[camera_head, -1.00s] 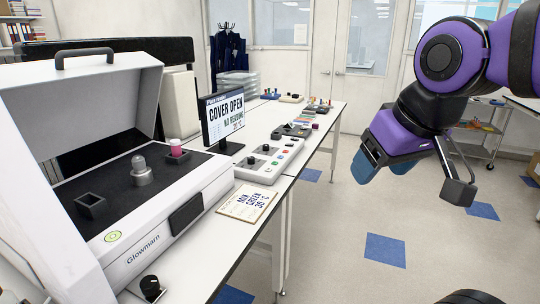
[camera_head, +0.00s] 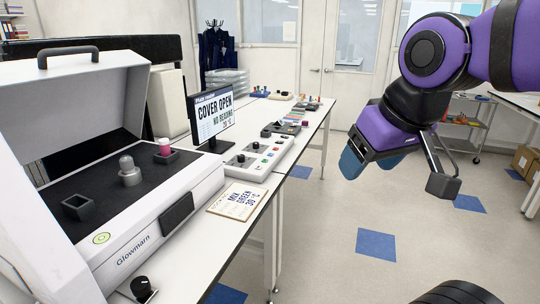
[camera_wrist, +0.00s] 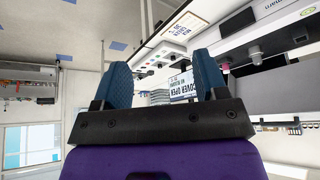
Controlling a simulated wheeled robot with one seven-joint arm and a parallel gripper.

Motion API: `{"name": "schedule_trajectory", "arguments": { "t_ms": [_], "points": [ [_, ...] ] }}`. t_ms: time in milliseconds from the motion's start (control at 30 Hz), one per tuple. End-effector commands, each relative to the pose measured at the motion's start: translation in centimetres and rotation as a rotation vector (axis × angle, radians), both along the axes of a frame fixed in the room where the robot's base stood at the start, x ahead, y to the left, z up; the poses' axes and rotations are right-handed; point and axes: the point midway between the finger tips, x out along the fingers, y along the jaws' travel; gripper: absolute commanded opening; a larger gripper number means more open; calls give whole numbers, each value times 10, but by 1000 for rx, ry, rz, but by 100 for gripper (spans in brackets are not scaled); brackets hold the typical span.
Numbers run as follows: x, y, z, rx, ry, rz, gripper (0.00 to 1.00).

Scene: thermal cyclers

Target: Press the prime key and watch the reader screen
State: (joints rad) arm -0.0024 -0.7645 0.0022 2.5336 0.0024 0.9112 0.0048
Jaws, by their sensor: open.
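The reader screen (camera_head: 214,115) stands on the bench behind the Glowmarn machine and reads "COVER OPEN", "NO READING" and a temperature whose digits are hard to read. The white key panel (camera_head: 254,160) with knobs and small coloured keys lies right of the screen; I cannot tell which key is prime. The Glowmarn reader (camera_head: 135,225) has its cover (camera_head: 75,100) raised. My gripper (camera_head: 372,160) hangs over the floor right of the bench, away from the panel, open and empty. In the wrist view its two blue fingers (camera_wrist: 162,85) are apart, with the screen (camera_wrist: 182,84) upside down beyond them.
A card (camera_head: 237,201) reading "MIX GREEN 30" lies at the bench's front edge. A pink-capped vial (camera_head: 165,148) sits in a holder in the open reader. A black knob (camera_head: 143,289) is near the front.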

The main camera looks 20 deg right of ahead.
Motion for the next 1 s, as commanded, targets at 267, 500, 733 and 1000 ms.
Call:
{"name": "schedule_trajectory", "arguments": {
  "t_ms": [267, 500, 733, 1000],
  "points": [
    [0, 0, 0, 0, 0, 0, 36],
    [0, 0, 0, 0, 0, 0, 0],
    [0, 0, 0, 0, 0, 0, 0],
    [0, 0, 0, 0, 0, 0, 0]
  ]
}}
